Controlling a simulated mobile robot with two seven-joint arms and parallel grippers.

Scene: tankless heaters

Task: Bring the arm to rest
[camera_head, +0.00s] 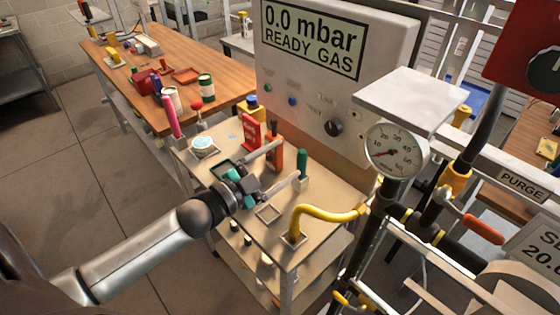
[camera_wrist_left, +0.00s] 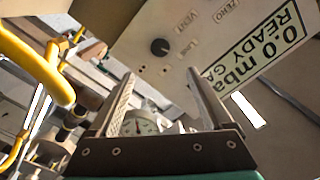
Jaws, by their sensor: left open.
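My left arm (camera_head: 150,245) comes in from the lower left in the head view. Its gripper (camera_head: 285,164) is above a small beige cart (camera_head: 318,222), with its two fingers spread apart and nothing between them. In the left wrist view the gripper's fingers (camera_wrist_left: 160,95) are also wide apart, facing the grey test panel with the "0.0 mbar READY GAS" display (camera_wrist_left: 265,50). That panel stands behind the cart in the head view (camera_head: 390,30). My right gripper is not in view.
A pressure gauge (camera_head: 392,150) and pipework with a red-handled valve (camera_head: 483,229) stand to the right. A wooden workbench (camera_head: 140,88) is behind; floor at left is clear.

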